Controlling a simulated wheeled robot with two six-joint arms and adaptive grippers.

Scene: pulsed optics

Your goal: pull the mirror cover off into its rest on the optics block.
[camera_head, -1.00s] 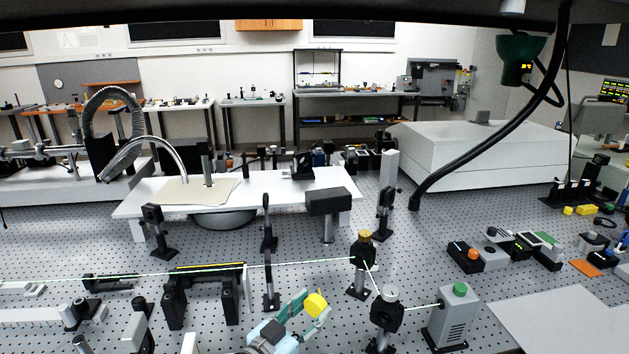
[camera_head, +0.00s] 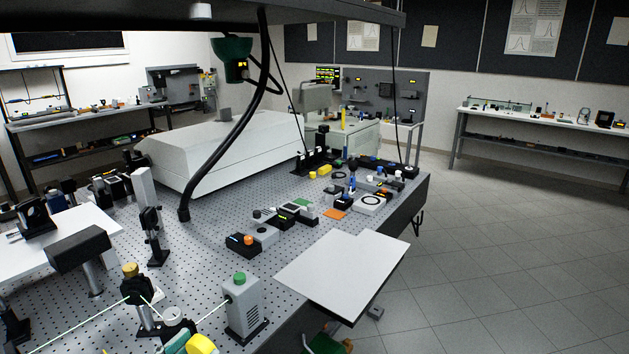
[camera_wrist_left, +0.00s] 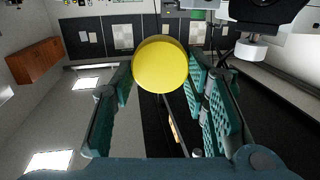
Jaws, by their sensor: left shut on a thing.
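The yellow round mirror cover (camera_head: 201,344) shows at the bottom edge of the head view, off any mount. My left gripper (camera_head: 182,343) is shut on it. In the left wrist view the cover (camera_wrist_left: 160,66) is a plain yellow disc between the green fingers of my left gripper (camera_wrist_left: 160,84). In the head view it is beside a black mirror mount (camera_head: 172,325) with a pale round top, which it and the gripper partly hide. I cannot make out the cover's rest. My right gripper is not in view.
A grey box (camera_head: 243,305) with a green button stands right of the cover. A black post mount (camera_head: 137,289) with a brass knob stands behind. Thin green beams cross here. A white plate (camera_head: 342,270) lies at the table's right edge; small devices (camera_head: 255,240) stand behind it.

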